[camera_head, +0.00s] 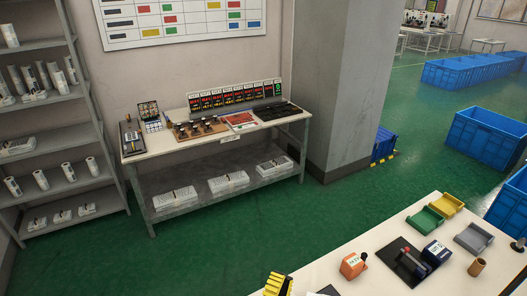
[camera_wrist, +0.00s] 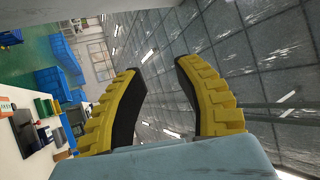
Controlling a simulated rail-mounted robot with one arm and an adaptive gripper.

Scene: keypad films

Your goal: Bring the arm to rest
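My gripper (camera_wrist: 160,75) shows in the wrist view with two yellow, ribbed fingers with dark inner pads. The fingers are spread apart with nothing between them. The wrist view is tilted, with the ceiling filling most of it. In the head view, one yellow fingertip of my gripper (camera_head: 278,285) shows at the bottom edge, by the near edge of the white table (camera_head: 340,272). The rest of my gripper is out of that view.
The near table holds an orange block (camera_head: 353,266), a dark device (camera_head: 402,260), green (camera_head: 425,219) and yellow (camera_head: 446,204) trays, a grey tray (camera_head: 474,238) and a brown cup (camera_head: 477,267). A workbench (camera_head: 160,150) stands at the wall. Green floor (camera_head: 270,235) between is clear.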

